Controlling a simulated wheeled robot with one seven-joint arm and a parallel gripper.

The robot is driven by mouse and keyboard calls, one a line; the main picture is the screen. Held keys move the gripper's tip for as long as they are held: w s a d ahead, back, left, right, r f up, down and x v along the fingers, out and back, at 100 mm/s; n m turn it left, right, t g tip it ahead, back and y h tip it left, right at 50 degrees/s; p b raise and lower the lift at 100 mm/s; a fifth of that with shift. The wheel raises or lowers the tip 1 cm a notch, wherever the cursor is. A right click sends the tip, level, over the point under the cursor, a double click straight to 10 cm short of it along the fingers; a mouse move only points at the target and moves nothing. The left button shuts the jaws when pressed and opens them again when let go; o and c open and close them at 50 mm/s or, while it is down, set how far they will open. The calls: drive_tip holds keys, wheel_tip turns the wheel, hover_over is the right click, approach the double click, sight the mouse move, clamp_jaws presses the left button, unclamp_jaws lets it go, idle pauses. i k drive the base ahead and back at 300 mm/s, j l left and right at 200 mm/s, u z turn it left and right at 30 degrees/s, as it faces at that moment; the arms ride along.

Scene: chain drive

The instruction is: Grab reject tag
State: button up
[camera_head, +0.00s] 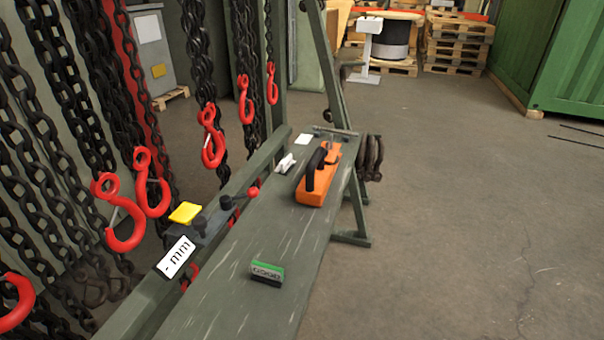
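No thing in view is clearly marked as the reject tag. A small yellow piece (185,212) sits on a dark block at the rail beside the bench, left of centre. A white label (176,257) with "mm" on it is just below it. A flat white card (304,139) and a small white object (286,163) lie near the bench's far end. I cannot tell which of these, if any, is the reject tag. My gripper is not in view.
A narrow grey-green bench (225,300) holds a green-topped block (267,273) and an orange tool with a black handle (317,185). A red-knobbed lever (253,192) stands at its left edge. Chains with red hooks (212,145) hang left. The floor (450,200) at right is clear.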

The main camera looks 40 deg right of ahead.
sight(287, 165)
drive_tip(key=i+l+u, duration=0.25)
drive_tip(key=i+l, duration=0.3)
drive_tip(key=i+l+u, duration=0.3)
drive_tip(key=i+l, duration=0.4)
drive_tip(key=l, duration=0.5)
